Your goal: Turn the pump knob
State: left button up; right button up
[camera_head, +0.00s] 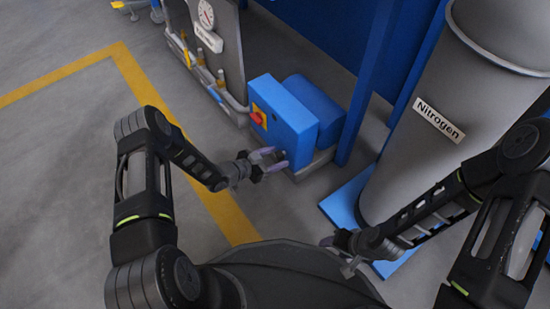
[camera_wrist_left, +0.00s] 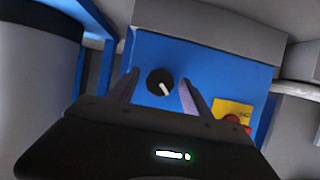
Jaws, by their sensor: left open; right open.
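The pump knob (camera_wrist_left: 161,82) is a round black dial with a white pointer mark, on the face of a blue pump box (camera_head: 290,118). In the left wrist view it shows between my two fingers, with the pointer slanting down to the right. My left gripper (camera_head: 276,159) is open, its fingertips close to the box's lower front. I cannot tell whether they touch the knob. In the head view the knob is not clearly visible behind the fingers. My right gripper (camera_head: 338,249) is open and empty, low and to the right, away from the box.
A red switch on a yellow plate (camera_head: 259,116) sits on the same box face. A grey panel with a gauge (camera_head: 206,14) stands to the left. A grey Nitrogen tank (camera_head: 410,160) on a blue base stands right.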

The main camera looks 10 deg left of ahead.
pick_arm(q)
jog(key=shift+c, duration=0.4)
grip_shut()
jog(key=shift+y, duration=0.3)
jog(key=m+t+y, duration=0.1)
jog(key=m, duration=0.1)
jog(key=shift+s+d+m, duration=0.1)
jog(key=shift+s+m, duration=0.05)
jog(key=shift+m, duration=0.25)
jog(key=m+t+y, duration=0.1)
jog(key=m+t, duration=0.1)
jog(key=m, duration=0.1)
jog(key=shift+f, duration=0.1)
dwell(0.5)
jog(key=shift+o, duration=0.4)
grip_release()
